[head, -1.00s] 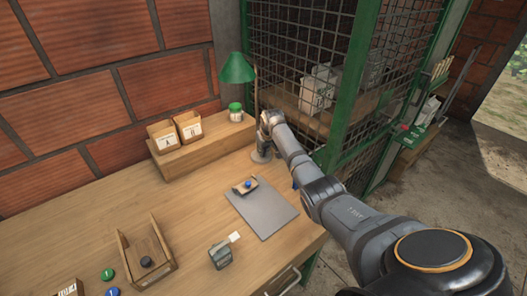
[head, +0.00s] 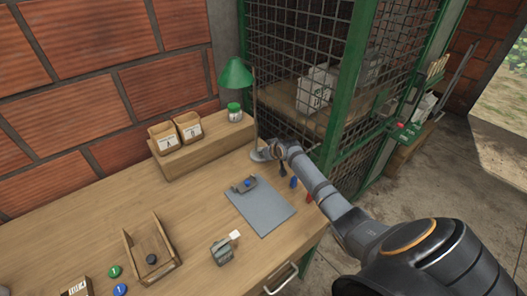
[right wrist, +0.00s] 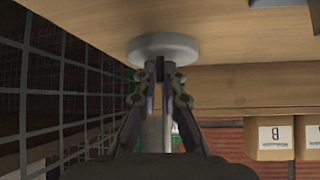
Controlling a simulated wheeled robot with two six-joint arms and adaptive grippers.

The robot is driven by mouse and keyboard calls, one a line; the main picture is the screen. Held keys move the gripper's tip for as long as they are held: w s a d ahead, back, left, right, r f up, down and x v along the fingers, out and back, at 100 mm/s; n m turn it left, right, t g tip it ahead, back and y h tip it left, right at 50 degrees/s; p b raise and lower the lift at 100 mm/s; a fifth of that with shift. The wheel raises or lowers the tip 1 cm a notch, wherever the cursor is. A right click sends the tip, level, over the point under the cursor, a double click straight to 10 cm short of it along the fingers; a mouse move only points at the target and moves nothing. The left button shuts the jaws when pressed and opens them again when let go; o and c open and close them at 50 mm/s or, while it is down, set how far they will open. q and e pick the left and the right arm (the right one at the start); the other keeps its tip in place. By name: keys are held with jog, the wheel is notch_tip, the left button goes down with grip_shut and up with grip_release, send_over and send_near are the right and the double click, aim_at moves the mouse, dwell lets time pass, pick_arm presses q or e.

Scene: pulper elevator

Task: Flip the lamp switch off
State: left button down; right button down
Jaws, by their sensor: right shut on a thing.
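The lamp has a green shade (head: 235,73), a thin upright pole (head: 254,115) and a round grey base (head: 258,154) on the wooden bench. My right gripper (head: 272,151) is low beside the pole, close above the base. In the right wrist view, which looks upside down, the base (right wrist: 163,47) is at the top, and the fingers (right wrist: 160,80) of my right gripper are shut on the pole (right wrist: 153,130) just off the base. I cannot make out a separate switch; the fingers may hide it. My left gripper is not in view.
A green wire-mesh cage (head: 300,60) stands close behind and right of the lamp. Two card boxes (head: 187,126) and a green-lidded jar (head: 235,112) sit on the raised shelf. A clipboard (head: 262,210) lies in front. The bench's left middle is clear.

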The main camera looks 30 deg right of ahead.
jog(key=shift+s+t, duration=0.1)
jog(key=shift+t, duration=0.4)
jog(key=c, duration=1.5)
grip_release()
jog(key=shift+f, duration=0.1)
jog(key=shift+o, duration=0.2)
jog(key=v, duration=1.2)
